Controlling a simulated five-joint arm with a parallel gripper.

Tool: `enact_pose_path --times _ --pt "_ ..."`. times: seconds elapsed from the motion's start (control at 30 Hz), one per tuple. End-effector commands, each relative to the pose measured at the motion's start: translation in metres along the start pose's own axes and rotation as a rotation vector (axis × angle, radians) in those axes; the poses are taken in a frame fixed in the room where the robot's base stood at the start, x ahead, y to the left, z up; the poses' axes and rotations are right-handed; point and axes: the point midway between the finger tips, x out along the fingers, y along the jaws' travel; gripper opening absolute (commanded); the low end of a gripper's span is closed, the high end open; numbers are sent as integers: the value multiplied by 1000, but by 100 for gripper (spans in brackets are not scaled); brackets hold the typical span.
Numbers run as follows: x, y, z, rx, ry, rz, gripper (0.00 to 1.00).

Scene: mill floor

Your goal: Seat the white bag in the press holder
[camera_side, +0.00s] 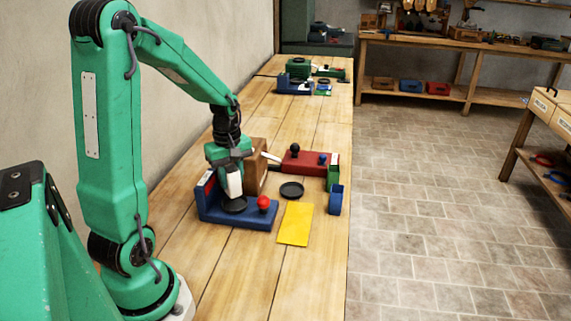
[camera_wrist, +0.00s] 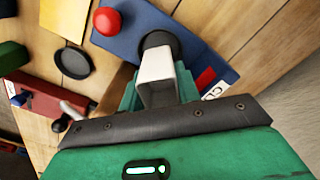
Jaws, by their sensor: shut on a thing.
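The white bag (camera_side: 234,184) is held upright below my gripper (camera_side: 231,168), which is shut on it. In the wrist view the bag (camera_wrist: 156,72) juts out from my gripper (camera_wrist: 158,98). Its far end overlaps the round black holder (camera_wrist: 165,40) on the blue press base (camera_wrist: 200,62). In the side view the bag's lower end is just above or at the black holder (camera_side: 234,205) on the blue base (camera_side: 245,218); I cannot tell if they touch. A red ball knob (camera_side: 263,202) stands at the base's right end.
A wooden block (camera_side: 257,168) stands behind the press. A black dish (camera_side: 291,191) and a yellow sheet (camera_side: 295,224) lie to the right. A red unit (camera_side: 304,165), a green box (camera_side: 333,172) and a blue bin (camera_side: 336,200) stand farther right. The front bench is clear.

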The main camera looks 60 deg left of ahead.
Motion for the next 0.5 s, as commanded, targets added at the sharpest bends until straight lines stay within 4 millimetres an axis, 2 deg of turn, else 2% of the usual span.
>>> enact_pose_path --times 0.2,0.5 --pt "17 0 0 0 -1 -2 8" --pt "29 0 0 0 0 0 8"
